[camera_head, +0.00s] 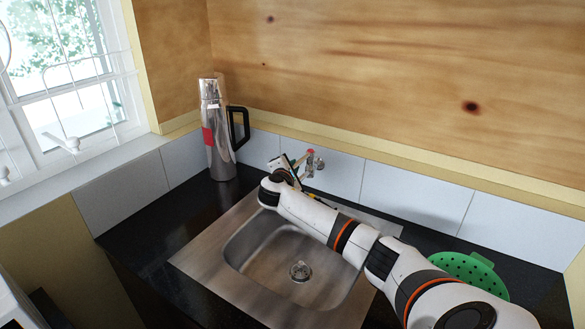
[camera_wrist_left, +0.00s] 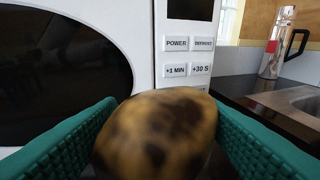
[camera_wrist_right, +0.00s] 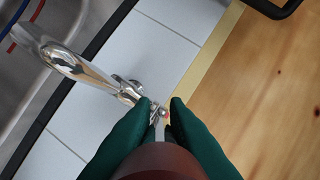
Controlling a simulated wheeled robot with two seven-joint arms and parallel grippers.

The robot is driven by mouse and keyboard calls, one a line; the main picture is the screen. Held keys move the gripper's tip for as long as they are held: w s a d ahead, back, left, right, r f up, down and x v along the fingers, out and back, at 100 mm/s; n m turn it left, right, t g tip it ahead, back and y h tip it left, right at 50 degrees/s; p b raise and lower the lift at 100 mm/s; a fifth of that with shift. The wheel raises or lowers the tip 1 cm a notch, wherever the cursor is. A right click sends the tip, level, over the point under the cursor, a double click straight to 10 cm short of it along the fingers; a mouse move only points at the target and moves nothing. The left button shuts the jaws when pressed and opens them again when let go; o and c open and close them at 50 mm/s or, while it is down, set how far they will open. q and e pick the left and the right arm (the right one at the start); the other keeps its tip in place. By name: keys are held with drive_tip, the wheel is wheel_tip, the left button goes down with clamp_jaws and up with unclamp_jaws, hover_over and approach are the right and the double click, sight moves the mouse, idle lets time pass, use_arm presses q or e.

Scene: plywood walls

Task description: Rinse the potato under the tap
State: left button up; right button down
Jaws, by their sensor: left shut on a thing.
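The brown, dark-spotted potato (camera_wrist_left: 155,130) is held between the green fingers of my left gripper (camera_wrist_left: 165,125), in front of a white microwave. The left gripper does not show in the head view. The chrome tap (camera_head: 311,163) is on the tiled wall behind the sink (camera_head: 270,262); its spout (camera_wrist_right: 70,65) shows in the right wrist view. My right gripper (camera_wrist_right: 160,106) is at the tap, its narrowly spaced fingertips on either side of a small metal part with a red spot. Whether they grip it is unclear. No water is visible. The sink basin looks empty.
The microwave (camera_wrist_left: 145,40) stands close before my left gripper. A steel flask (camera_head: 217,135) with a black handle stands left behind the sink. A green perforated thing (camera_head: 465,268) lies on the counter at the right. The dark counter (camera_head: 150,245) left of the sink is clear.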

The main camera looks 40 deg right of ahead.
use_arm(q)
drive_tip(key=shift+r, duration=0.15)
drive_tip(key=shift+r+p, duration=0.4)
drive_tip(key=shift+p, duration=0.1)
use_arm(e)
drive_tip(key=shift+s+d+r+t, duration=0.1)
drive_tip(key=shift+s+t, duration=0.15)
drive_tip(key=shift+t, duration=0.05)
use_arm(q)
drive_tip(key=shift+r+p, duration=1.35)
use_arm(e)
drive_tip(key=s+n+t+y, duration=0.1)
drive_tip(key=s+d+n+t+y, duration=0.1)
drive_tip(key=n, duration=0.1)
drive_tip(key=shift+s+t+y, duration=0.15)
drive_tip(key=shift+t+y, duration=0.25)
drive_tip(key=c, duration=1.4)
unclamp_jaws()
use_arm(q)
drive_tip(key=shift+f, duration=0.1)
use_arm(e)
drive_tip(key=shift+a, duration=0.1)
